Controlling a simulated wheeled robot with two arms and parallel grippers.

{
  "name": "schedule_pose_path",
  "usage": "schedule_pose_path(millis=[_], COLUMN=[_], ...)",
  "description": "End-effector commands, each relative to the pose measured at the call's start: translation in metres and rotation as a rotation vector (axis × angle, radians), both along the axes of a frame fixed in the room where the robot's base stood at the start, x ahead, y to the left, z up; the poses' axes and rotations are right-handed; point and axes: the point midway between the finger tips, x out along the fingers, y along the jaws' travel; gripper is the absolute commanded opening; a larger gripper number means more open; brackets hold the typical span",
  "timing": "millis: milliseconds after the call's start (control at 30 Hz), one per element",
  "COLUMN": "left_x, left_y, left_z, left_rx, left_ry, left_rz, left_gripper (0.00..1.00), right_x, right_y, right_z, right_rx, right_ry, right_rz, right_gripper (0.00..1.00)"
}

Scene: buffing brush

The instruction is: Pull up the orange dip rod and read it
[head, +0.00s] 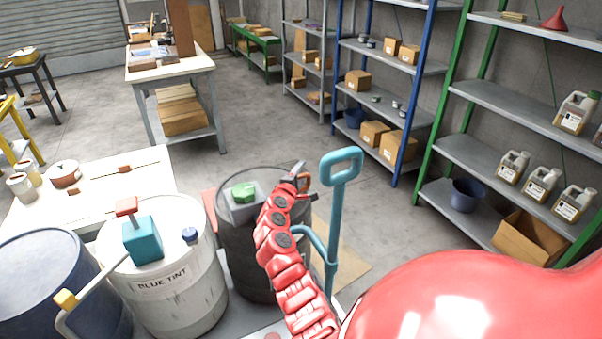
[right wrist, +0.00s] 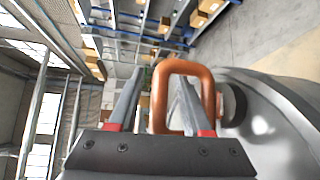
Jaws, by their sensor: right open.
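The orange dip rod (right wrist: 160,100) shows in the right wrist view as a rounded loop handle beside the grey drum's curved side. In the head view a little of its orange handle (head: 306,180) shows by the dark drum's far rim. My right gripper (head: 300,171) is open at that handle. In the right wrist view the open fingers (right wrist: 159,75) stand either side of the loop's left limb, with the right finger in line with the loop's opening. I cannot tell whether they touch it. The rod's shaft and marks are hidden. My left gripper is not in view.
The dark drum (head: 238,262) carries a grey box with a green lump (head: 243,192). A teal pump handle (head: 340,170) stands close to its right. The white "BLUE TINT" drum (head: 190,300) and a blue drum (head: 45,275) stand left. Shelves (head: 480,157) line the right wall.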

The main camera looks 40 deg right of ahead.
Motion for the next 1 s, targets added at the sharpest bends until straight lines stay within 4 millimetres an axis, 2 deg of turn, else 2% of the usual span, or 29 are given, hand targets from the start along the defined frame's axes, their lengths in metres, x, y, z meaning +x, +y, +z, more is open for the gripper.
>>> schedule_pose_path(millis=[167, 467, 1000], left_x=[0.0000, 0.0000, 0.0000], left_y=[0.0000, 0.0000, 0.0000], left_z=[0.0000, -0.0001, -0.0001], left_rx=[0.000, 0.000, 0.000], left_ry=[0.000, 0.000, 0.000], left_rz=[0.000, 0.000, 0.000], left_gripper=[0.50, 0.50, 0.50], right_x=[0.0001, 0.0001, 0.0002], right_y=[0.0000, 0.0003, 0.0005], right_z=[0.0001, 0.0002, -0.0003], right_rx=[0.000, 0.000, 0.001], right_ry=[0.000, 0.000, 0.000], right_rz=[0.000, 0.001, 0.001], right_gripper=[0.49, 0.00, 0.00])
